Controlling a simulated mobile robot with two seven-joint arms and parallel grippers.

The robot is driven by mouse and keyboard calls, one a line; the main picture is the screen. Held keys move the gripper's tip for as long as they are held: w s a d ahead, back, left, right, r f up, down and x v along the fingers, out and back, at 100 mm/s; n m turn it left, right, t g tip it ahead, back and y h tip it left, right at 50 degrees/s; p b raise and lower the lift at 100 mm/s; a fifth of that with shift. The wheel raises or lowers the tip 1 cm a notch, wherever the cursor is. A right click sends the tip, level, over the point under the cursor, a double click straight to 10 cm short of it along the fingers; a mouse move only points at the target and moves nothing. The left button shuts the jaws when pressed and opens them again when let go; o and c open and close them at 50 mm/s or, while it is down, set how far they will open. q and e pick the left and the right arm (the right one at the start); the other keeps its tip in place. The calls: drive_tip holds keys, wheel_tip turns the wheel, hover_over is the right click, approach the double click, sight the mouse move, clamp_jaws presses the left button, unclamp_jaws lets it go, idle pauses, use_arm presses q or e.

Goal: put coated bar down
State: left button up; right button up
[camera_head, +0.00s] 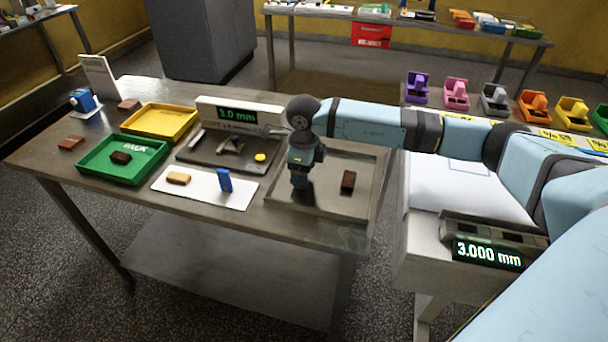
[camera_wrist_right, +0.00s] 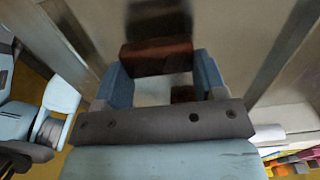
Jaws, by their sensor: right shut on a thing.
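My right gripper (camera_head: 300,184) points down over the left part of a grey metal tray (camera_head: 325,206) at the right end of the table. In the right wrist view its two blue fingers (camera_wrist_right: 164,78) are shut on a dark brown coated bar (camera_wrist_right: 156,56). In the head view the held bar is hard to make out against the dark fingertips. Another dark brown bar (camera_head: 348,181) lies in the tray, right of the gripper; a brown piece also shows between the fingers in the wrist view (camera_wrist_right: 185,94). I cannot tell whether the held bar touches the tray.
Left of the tray stand a dark plate with a 3.0 mm display (camera_head: 237,115), a white mat (camera_head: 205,192) with a tan bar and blue block, a green tray (camera_head: 95,166) holding a dark bar, and a yellow tray (camera_head: 160,131). A 3.000 mm readout (camera_head: 487,254) is at right.

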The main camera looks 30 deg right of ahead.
drive_tip(key=shift+f, duration=0.9)
drive_tip(key=o, duration=0.7)
wheel_tip(320, 180, up, 12)
drive_tip(key=shift+r, duration=0.15)
